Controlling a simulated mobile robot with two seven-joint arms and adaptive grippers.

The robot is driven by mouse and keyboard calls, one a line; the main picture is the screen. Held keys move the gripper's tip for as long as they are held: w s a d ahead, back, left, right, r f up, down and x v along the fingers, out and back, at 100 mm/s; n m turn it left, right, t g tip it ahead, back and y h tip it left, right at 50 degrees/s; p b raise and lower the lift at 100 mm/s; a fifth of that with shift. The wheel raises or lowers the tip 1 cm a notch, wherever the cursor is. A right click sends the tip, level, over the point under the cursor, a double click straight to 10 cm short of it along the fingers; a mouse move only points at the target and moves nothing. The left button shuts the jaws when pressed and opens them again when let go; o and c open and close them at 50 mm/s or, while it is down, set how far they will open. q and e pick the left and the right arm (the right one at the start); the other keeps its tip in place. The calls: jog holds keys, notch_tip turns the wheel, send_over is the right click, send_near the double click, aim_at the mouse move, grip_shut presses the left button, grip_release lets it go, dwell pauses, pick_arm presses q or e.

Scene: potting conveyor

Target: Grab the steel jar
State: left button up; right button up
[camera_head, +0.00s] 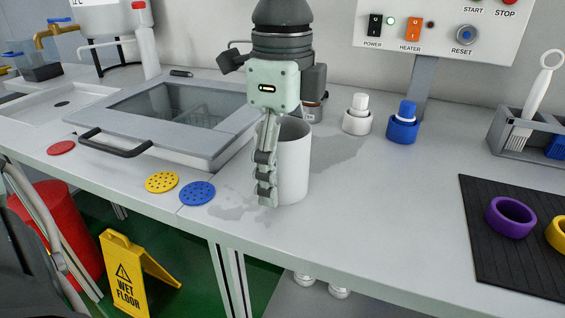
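My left gripper (266,198) points down over the counter, with its fingers in front of the left side of a pale, open-topped cylinder (294,165). I see the fingers nearly edge-on, so their opening and any contact with the cylinder are unclear. A small metallic jar-like thing (314,108) stands behind, mostly hidden by the gripper and the cylinder. I cannot tell for certain which of these two is the steel jar. My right gripper is not in view.
A lidded basin (176,115) with a black handle is left. Yellow (162,182) and blue (198,193) discs lie near the front edge. White (357,121) and blue (403,128) capped bottles stand behind right. A black mat (490,255) holds rings. The counter's middle right is clear.

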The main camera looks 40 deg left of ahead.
pick_arm(q)
jog(key=c, duration=1.1)
jog(key=shift+o, duration=0.2)
jog(key=shift+r, duration=0.25)
